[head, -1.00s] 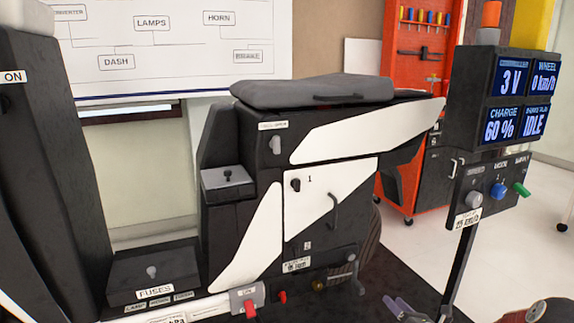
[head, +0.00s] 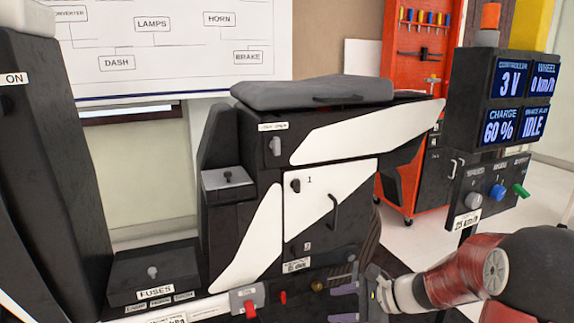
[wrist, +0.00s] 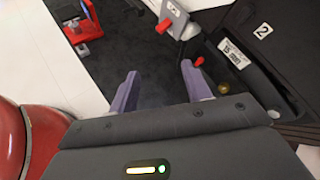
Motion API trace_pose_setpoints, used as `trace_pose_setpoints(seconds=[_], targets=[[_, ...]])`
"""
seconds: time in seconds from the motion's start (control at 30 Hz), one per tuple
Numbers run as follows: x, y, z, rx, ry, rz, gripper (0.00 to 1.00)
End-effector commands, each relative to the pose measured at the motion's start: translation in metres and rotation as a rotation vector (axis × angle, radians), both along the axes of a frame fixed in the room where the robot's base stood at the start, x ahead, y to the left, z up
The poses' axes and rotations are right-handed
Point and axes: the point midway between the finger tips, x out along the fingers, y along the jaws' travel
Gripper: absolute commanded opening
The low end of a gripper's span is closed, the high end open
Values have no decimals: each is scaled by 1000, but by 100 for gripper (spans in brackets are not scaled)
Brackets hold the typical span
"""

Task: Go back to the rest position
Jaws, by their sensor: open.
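My gripper (head: 345,296) shows at the lower right of the head view, low in front of the chassis rig (head: 325,215). Its two purple fingers (wrist: 158,85) stand apart in the wrist view, with nothing between them but dark floor behind. The gripper is open and empty. A grey lever block with a red handle (wrist: 175,18) is beyond the fingertips, and a small red knob (wrist: 199,62) is beside the right finger. In the head view my arm covers the lower right of the rig and part of the display stand's post.
The display stand (head: 505,95) with knobs and a 25 km/h label stands at the right. The fuse box (head: 155,275) is at the lower left. A red tool cabinet (head: 410,150) stands behind. A red device (wrist: 82,30) lies on the floor in the wrist view. Open floor shows at the right.

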Motion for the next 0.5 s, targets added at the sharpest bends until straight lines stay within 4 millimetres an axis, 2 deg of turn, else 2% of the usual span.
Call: trace_pose_setpoints(seconds=[0.03,0.2,0.37,0.5], targets=[[-19,12,13,-100,-51,90,49],[-83,28,40,-430,-216,383,49],[-139,24,63,-730,-383,636,49],[-181,10,81,-983,-531,834,49]])
